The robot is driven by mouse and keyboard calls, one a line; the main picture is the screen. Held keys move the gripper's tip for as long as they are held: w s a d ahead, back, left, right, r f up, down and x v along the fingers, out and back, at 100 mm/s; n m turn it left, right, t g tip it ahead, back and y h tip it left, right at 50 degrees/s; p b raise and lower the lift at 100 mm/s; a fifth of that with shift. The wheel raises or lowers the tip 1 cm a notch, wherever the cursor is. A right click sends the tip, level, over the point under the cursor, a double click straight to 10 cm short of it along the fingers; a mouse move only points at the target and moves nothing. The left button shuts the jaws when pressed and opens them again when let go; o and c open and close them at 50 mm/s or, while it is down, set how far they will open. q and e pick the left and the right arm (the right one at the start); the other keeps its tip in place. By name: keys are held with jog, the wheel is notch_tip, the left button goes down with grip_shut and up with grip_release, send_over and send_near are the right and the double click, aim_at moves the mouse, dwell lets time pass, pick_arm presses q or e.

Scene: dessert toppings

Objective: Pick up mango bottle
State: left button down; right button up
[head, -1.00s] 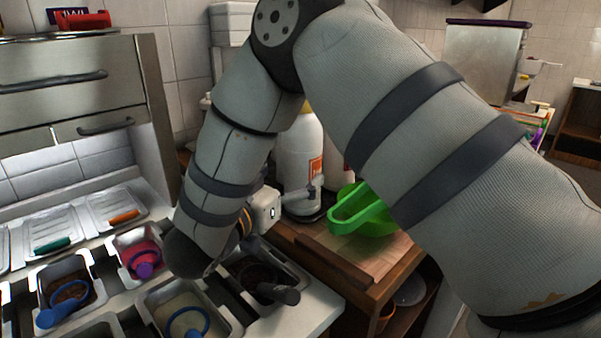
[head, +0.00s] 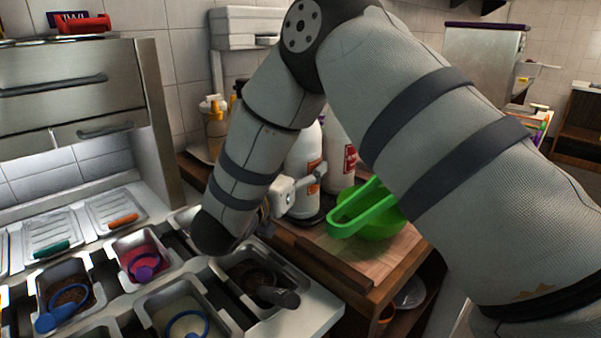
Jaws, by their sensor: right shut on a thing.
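A white bottle with an orange label, which I take to be the mango bottle (head: 300,157), stands upright at the wooden counter's back, partly behind my right arm. Its lettering is too small to read and its top is mostly hidden. My right gripper (head: 314,180) is at the lower part of this bottle, with one grey finger across its front. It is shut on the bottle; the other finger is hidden. I cannot tell whether the bottle's base touches the counter. My left gripper is out of view.
A white bottle with a red label (head: 344,158) stands close to the right. A green bowl with a handle (head: 370,222) sits on the wooden counter (head: 335,268) in front. Topping tubs with scoops, including a pink one (head: 135,250), fill the left. Sauce bottles (head: 213,122) stand at back left.

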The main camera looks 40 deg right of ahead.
aim_at(294, 150)
jog(key=shift+r, duration=0.2)
jog(key=shift+r, duration=0.25)
jog(key=r, duration=0.3)
jog(key=shift+s+r, duration=0.1)
jog(key=shift+s, duration=0.15)
jog(key=s+a+r, duration=0.2)
jog(key=s+r, duration=0.6)
jog(key=s, duration=0.4)
jog(key=shift+r, duration=0.25)
jog(key=o, duration=0.4)
jog(key=shift+s+a+r, duration=0.1)
jog(key=shift+s+r, duration=0.05)
jog(key=shift+s, duration=0.25)
jog(key=shift+s+r, duration=0.15)
jog(key=shift+s, duration=0.15)
jog(key=c, duration=0.4)
